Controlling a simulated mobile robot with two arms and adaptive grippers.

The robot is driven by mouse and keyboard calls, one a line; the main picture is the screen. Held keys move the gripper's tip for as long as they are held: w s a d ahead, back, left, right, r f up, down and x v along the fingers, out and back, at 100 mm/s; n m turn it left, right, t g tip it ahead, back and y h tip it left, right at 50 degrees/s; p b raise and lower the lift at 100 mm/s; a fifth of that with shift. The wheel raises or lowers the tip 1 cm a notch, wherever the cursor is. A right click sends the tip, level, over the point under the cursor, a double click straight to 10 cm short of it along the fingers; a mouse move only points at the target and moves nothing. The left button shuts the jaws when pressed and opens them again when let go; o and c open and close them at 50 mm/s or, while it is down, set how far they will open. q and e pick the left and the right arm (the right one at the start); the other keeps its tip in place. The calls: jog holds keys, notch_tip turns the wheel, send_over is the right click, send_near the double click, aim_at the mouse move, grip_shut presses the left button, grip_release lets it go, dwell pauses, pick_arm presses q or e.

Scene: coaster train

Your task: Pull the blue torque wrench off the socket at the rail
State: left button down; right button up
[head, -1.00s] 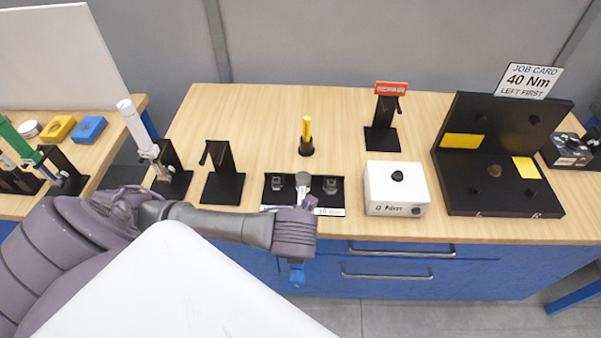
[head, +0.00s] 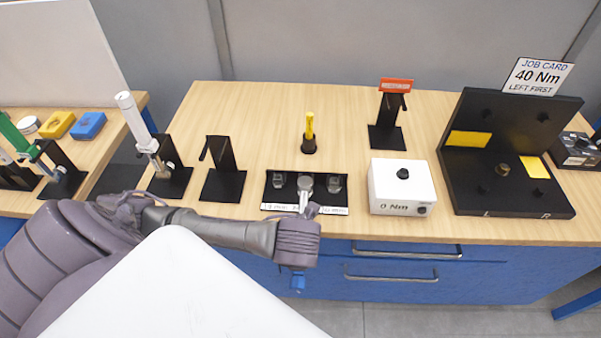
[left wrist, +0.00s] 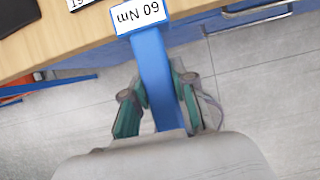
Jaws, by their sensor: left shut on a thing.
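The blue torque wrench reaches from the socket rail toward me. Its silver head (head: 305,184) is at the middle of the black rail (head: 268,204), between two grey sockets; whether a socket is on it I cannot tell. My left gripper (left wrist: 160,100) is shut on the blue handle (left wrist: 152,62), just below its 60 Nm label (left wrist: 140,14). My right gripper is in neither view.
A white box (head: 400,183) reading 0 Nm stands right of the rail, and a black stand (head: 222,180) left of it. A yellow-handled tool (head: 309,128) stands behind. A black fixture (head: 520,200) is at right. Blue drawers lie below the table's front edge.

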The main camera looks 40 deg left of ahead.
pick_arm(q)
jog(key=shift+w+f+b, duration=0.1)
jog(key=shift+f+b, duration=0.3)
jog(key=shift+f, duration=0.7)
jog(key=shift+p, duration=0.55)
dwell(0.4)
jog(key=shift+w+a, duration=0.15)
jog(key=shift+w, duration=0.1)
dwell(0.4)
jog(key=shift+w+a, duration=0.2)
jog(key=shift+w, duration=0.1)
jog(key=shift+w+a+p, duration=0.4)
jog(key=shift+w+a, duration=0.05)
jog(key=shift+w, duration=0.25)
jog(key=shift+w+a+p, duration=0.35)
jog(key=shift+w+a, duration=0.05)
jog(key=shift+w, duration=0.3)
jog(key=shift+p, duration=0.55)
dwell(0.6)
jog(key=shift+w+r+p, duration=0.1)
jog(key=shift+r+p, duration=0.9)
jog(key=shift+p, duration=0.4)
dwell(0.4)
